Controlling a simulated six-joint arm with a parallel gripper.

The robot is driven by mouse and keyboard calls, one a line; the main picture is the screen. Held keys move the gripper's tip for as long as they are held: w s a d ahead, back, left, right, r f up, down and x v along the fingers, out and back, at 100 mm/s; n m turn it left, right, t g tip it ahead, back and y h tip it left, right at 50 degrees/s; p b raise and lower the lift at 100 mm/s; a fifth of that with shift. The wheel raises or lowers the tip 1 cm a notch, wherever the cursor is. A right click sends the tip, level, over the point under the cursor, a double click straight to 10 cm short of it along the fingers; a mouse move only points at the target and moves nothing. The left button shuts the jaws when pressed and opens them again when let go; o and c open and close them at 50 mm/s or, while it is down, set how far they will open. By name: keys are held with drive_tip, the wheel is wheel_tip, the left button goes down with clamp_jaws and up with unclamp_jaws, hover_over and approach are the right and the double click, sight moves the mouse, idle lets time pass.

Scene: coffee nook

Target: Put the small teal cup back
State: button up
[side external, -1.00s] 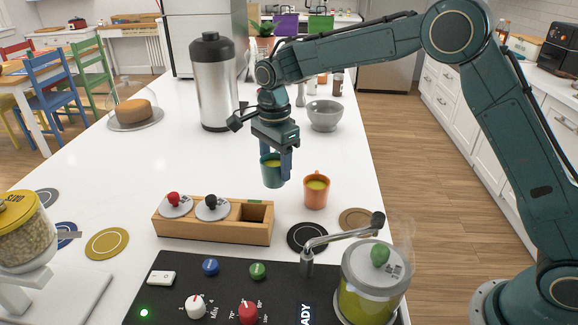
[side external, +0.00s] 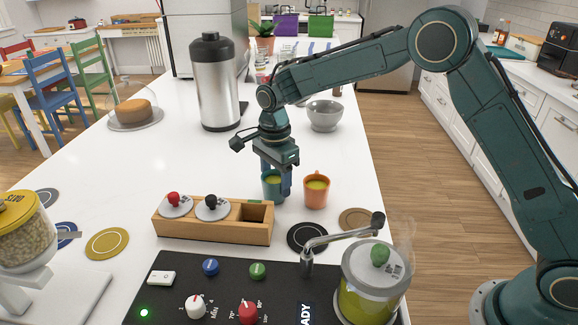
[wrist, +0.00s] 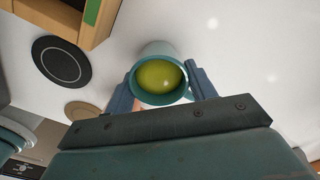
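The small teal cup (side external: 270,187) holds a yellow-green drink and is upright. My gripper (side external: 278,190) is shut on it, with one finger on each side. In the wrist view the cup (wrist: 158,50) sits between the fingertips of my gripper (wrist: 160,85). The cup is low over the white counter, behind the wooden rack and left of the orange cup; I cannot tell whether its base touches the counter.
The orange cup (side external: 316,192) stands close on the right. The wooden rack (side external: 212,232) has an empty right slot. A black coaster (side external: 307,247) and a brown coaster (side external: 352,216) lie in front. A grey bowl (side external: 324,116) and steel flask (side external: 214,90) stand behind.

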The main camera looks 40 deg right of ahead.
drive_tip(key=o, duration=0.4)
drive_tip(key=shift+r, duration=0.15)
wheel_tip(320, 180, up, 12)
drive_tip(key=shift+r, duration=0.1)
idle(0.6)
idle(0.4)
